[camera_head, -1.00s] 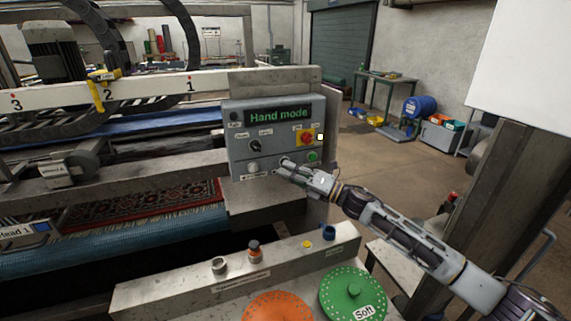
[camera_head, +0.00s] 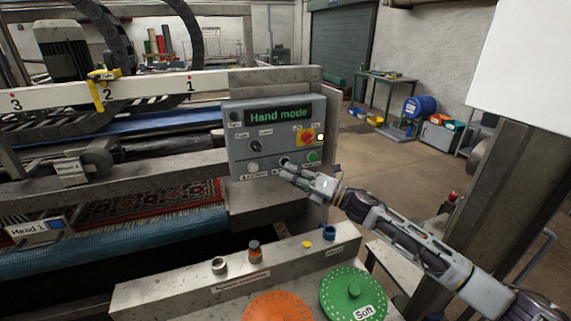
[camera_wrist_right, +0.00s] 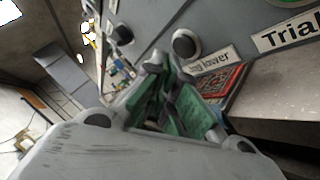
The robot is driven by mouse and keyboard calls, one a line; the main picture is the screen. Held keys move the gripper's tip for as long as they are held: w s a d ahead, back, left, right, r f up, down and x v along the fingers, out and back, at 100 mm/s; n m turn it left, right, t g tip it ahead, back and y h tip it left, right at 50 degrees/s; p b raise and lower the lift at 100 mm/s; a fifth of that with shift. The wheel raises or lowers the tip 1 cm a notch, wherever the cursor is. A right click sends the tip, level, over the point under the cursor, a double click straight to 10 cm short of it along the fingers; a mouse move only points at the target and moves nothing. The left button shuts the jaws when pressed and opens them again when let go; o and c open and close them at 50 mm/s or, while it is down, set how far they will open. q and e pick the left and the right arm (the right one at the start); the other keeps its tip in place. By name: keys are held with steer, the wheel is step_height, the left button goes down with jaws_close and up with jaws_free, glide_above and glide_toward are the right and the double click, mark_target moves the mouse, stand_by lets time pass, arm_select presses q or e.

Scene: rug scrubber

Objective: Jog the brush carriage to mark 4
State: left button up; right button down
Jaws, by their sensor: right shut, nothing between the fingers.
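The grey control panel (camera_head: 275,138) reads "Hand mode" on its green display (camera_head: 278,114). My right gripper (camera_head: 287,170) is shut and empty at the panel's lower row of buttons, just below a dark button (camera_head: 285,161). In the right wrist view its closed fingertips (camera_wrist_right: 165,70) are close to the panel, left of and below a dark round button (camera_wrist_right: 185,43); I cannot tell if they touch anything. The brush carriage, with its grey motor (camera_head: 62,35) and "Head 1" plate (camera_head: 38,230), is at the left. My left gripper is out of view.
A yellow clamp (camera_head: 103,90) sits on the rail by mark 2. A red emergency button (camera_head: 307,137) is right of the selector knobs. Green (camera_head: 352,284) and orange (camera_head: 277,310) discs are below the front ledge (camera_head: 200,283). A patterned rug (camera_head: 150,202) lies under the machine.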

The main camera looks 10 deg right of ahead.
steer(key=shift+s+d+b, duration=0.15)
steer(key=shift+s+d, duration=0.1)
steer(key=shift+s, duration=1)
steer(key=shift+s+d+b, duration=0.15)
steer(key=shift+s+d, duration=0.1)
steer(key=shift+s, duration=0.95)
